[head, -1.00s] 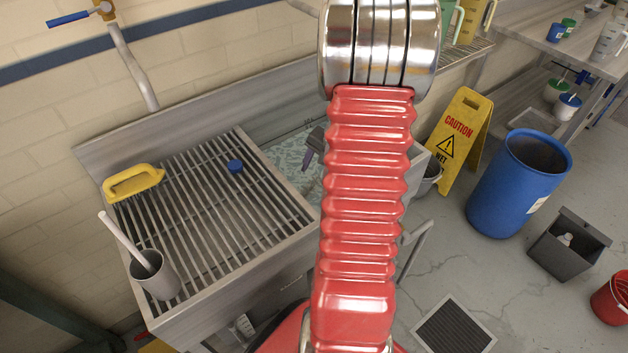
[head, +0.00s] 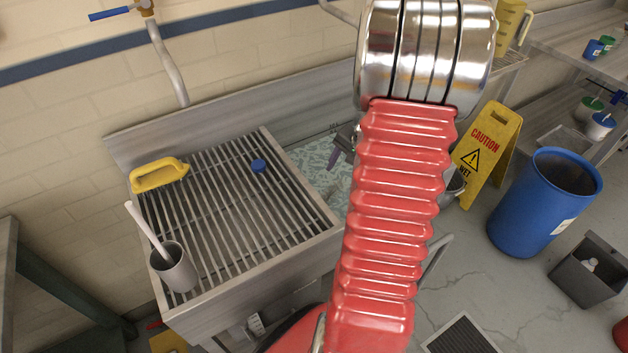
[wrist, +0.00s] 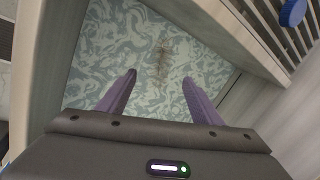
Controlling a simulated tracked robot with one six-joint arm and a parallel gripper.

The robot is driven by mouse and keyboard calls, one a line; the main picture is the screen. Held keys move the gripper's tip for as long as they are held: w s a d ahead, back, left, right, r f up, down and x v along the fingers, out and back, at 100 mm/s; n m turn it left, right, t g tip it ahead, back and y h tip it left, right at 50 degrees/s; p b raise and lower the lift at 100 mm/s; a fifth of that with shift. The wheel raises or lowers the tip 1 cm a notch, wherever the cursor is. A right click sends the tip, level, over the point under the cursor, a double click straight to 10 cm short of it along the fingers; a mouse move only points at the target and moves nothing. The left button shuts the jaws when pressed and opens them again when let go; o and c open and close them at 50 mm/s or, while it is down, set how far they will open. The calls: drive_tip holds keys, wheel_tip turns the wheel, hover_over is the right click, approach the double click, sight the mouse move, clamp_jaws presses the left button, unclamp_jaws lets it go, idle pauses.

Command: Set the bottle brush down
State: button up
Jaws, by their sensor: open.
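My gripper (wrist: 159,78) is open, its two purple fingers apart with nothing between them. It points down into a sink basin (wrist: 105,45) with a pale blue-green patterned bottom. In the head view my gripper (head: 337,154) is small and partly hidden by my red arm, over the basin's patterned bottom (head: 318,160).
Left of the basin is a slatted drainboard (head: 225,215). On it are a yellow-handled scrubber (head: 160,174), a blue cap (head: 258,166) and a grey cup (head: 176,270) holding a white-handled stick (head: 146,229). A caution sign (head: 484,155) and blue barrel (head: 540,205) stand at the right.

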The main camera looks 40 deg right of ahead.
drive_tip(key=w+a+r+n, duration=0.2)
drive_tip(key=a+r+n, duration=0.2)
drive_tip(key=a+r, duration=0.5)
drive_tip(key=w+a+r+n, duration=0.1)
drive_tip(key=a+r+n, duration=0.4)
drive_tip(key=a, duration=0.7)
drive_tip(key=s+a+r+n+t, duration=0.1)
drive_tip(key=s+a+r+n, duration=0.2)
drive_tip(key=s+a, duration=0.2)
drive_tip(key=s+a+r+n+t, duration=0.1)
drive_tip(key=s+a+r+n, duration=0.3)
drive_tip(key=a, duration=0.7)
drive_tip(key=shift+s+r+n, duration=0.3)
drive_tip(key=shift+s, duration=0.1)
